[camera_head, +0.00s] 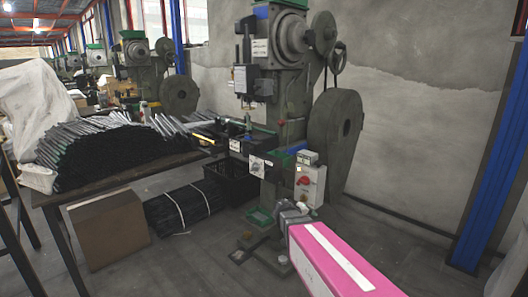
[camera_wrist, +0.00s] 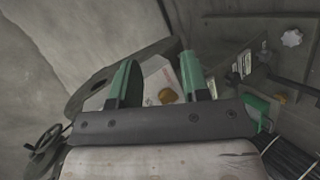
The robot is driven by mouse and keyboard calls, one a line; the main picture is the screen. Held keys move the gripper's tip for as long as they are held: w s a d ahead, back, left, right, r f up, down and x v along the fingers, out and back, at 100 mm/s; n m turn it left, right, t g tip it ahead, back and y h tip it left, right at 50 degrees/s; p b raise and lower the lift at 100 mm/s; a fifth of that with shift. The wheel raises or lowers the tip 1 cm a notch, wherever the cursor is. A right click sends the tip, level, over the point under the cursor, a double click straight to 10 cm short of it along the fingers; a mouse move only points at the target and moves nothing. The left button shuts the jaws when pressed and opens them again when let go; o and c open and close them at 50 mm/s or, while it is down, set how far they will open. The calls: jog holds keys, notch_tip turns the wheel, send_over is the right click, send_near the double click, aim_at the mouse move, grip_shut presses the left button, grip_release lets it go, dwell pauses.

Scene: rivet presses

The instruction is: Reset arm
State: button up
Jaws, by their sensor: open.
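My gripper (camera_wrist: 160,74) shows in the wrist view with its two green fingers spread apart and nothing between them. Beyond the fingers are the grey-green body of a press and a light panel with a yellowish round spot. In the head view, the rivet press (camera_head: 285,100) stands in the middle against the wall, with a large flywheel (camera_head: 337,140) on its right side. The end of my arm is low in front of the press's base; the fingers cannot be made out clearly there.
A control box (camera_head: 310,185) with a red knob is on the press's front. A table (camera_head: 110,180) at the left holds a heap of dark rods (camera_head: 90,155). A cardboard box (camera_head: 108,228) and a tied bundle (camera_head: 185,207) lie on the floor.

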jog(key=s+f+m+g+y, duration=0.2)
jog(key=s+y, duration=0.3)
jog(key=s, duration=0.3)
jog(key=s+a+f+m+g+y, duration=0.1)
jog(key=s+f+m+g+y, duration=0.1)
jog(key=s+f+y, duration=0.3)
jog(key=s+g, duration=0.1)
jog(key=s, duration=0.1)
jog(key=shift+s+a+m+g, duration=0.2)
jog(key=shift+s+m+g, duration=0.1)
jog(key=shift+s+g, duration=0.1)
